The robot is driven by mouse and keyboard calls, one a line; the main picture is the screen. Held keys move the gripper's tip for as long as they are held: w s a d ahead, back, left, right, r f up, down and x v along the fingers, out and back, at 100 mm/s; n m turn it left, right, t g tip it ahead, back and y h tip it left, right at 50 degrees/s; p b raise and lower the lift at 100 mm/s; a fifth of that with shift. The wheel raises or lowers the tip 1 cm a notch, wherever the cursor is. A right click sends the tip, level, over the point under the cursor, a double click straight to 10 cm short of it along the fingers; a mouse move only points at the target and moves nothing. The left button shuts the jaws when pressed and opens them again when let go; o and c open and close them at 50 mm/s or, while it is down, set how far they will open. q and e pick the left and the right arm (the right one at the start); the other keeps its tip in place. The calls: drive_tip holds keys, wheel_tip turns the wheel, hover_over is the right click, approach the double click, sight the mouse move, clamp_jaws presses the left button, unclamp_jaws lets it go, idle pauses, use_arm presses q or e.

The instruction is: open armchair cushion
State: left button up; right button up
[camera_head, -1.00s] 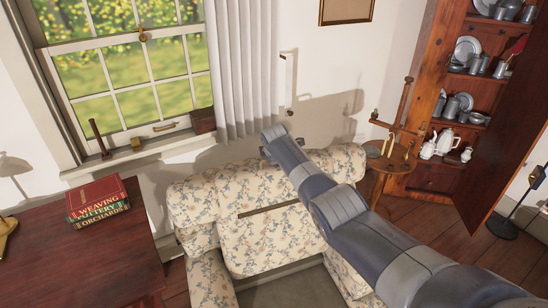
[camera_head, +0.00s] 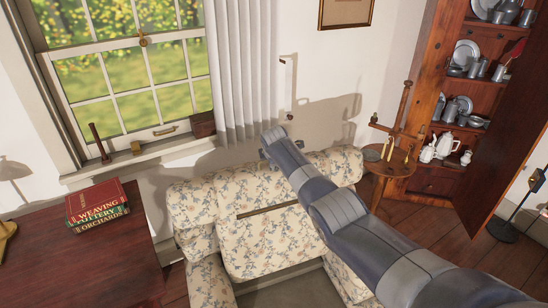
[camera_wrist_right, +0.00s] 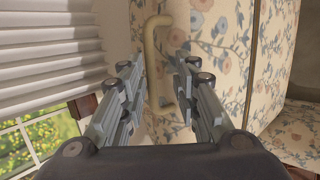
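The armchair (camera_head: 190,205) has pale fabric with small blue and brown flowers. A slim brown bar handle (camera_head: 268,209) runs across its floral cushion (camera_head: 270,240), which looks closed in place. My left gripper is not in view.
A desk (camera_head: 95,255) with stacked books (camera_head: 97,207) stands at the left. Behind the chair are a window (camera_head: 130,80) and a white curtain (camera_head: 240,70). A small round table (camera_head: 388,165) and a wooden cupboard (camera_head: 440,180) with pewter stand at the right.

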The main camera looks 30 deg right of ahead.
drive_tip(key=v, duration=1.2)
idle(0.6)
drive_tip(key=s+a+f+m+g+y, duration=0.15)
drive_tip(key=s+f, duration=0.45)
drive_tip(key=f, duration=0.8)
drive_tip(key=s+a+f+m+g+b, duration=0.15)
drive_tip(key=s+f, duration=0.45)
drive_tip(key=f, duration=0.8)
drive_tip(key=s+a+f+m, duration=0.1)
drive_tip(key=s+f+m, duration=0.2)
drive_tip(key=s+f, duration=0.7)
drive_tip(key=s+a+f+m+g, duration=0.1)
drive_tip(key=s+a+f+m, duration=0.1)
drive_tip(key=s+f, duration=0.6)
drive_tip(key=s+a+f+m+g+y, duration=0.1)
drive_tip(key=s+f, duration=0.8)
drive_tip(key=s, duration=1.2)
drive_tip(key=s+a+f+m+g+y+b, duration=0.1)
drive_tip(key=s+a+f+m, duration=0.2)
drive_tip(key=s+f, duration=0.6)
drive_tip(key=s+m, duration=0.1)
drive_tip(key=s, duration=0.4)
drive_tip(key=shift+s+a+m, duration=0.2)
drive_tip(key=shift+s+m, duration=0.05)
drive_tip(key=shift+m, duration=0.05)
